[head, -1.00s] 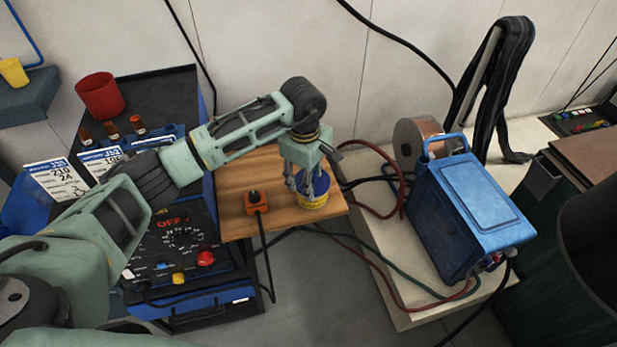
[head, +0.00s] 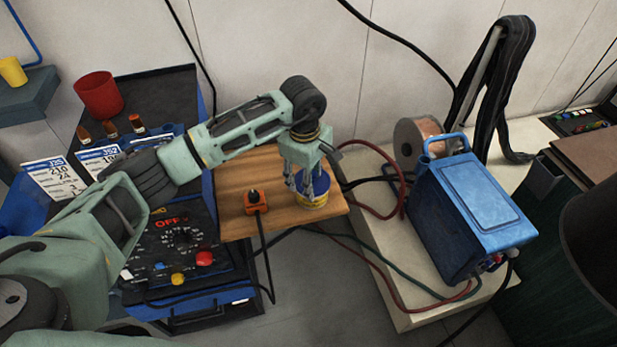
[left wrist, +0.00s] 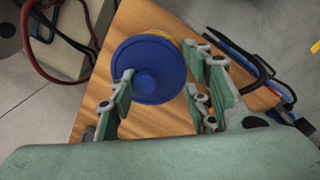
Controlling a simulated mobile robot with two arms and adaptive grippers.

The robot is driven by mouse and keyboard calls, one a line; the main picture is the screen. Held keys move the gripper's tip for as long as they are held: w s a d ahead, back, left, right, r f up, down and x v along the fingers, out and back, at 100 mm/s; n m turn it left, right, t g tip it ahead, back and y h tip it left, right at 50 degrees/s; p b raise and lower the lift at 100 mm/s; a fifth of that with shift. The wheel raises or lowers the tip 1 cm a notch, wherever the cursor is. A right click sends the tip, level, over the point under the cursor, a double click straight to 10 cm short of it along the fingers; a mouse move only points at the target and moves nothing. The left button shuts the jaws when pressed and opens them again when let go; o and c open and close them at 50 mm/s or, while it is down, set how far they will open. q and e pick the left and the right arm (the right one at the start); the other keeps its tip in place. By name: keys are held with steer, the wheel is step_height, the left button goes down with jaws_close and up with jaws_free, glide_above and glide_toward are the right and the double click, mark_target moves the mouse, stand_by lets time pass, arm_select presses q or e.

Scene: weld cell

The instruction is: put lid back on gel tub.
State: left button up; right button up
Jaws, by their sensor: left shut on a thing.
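The gel tub (head: 316,204), with a yellow band, stands on the wooden board near its right front corner. A round blue lid (left wrist: 150,55) with a raised centre is over its top, and a bit of the tub's yellow rim (left wrist: 179,38) shows beside it in the left wrist view. My left gripper (head: 308,191) points down at the tub, its fingers around the lid; in the left wrist view the gripper (left wrist: 160,77) is shut on the lid. I cannot tell whether the lid is fully seated. My right gripper is not in view.
The wooden board (head: 235,220) holds an orange box with a black knob (head: 256,203), left of the tub. A blue machine (head: 470,215) and a copper-coloured spool (head: 418,136) stand to the right. Red and black cables run close by the board's right edge.

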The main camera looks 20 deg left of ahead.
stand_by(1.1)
arm_select(q)
steer(key=o, duration=1.3)
steer(key=shift+o, duration=0.6)
steer(key=o, duration=0.4)
steer(key=shift+c, duration=0.2)
steer(key=shift+r, duration=0.1)
steer(key=shift+r+p, duration=1.45)
steer(key=shift+r, duration=1.95)
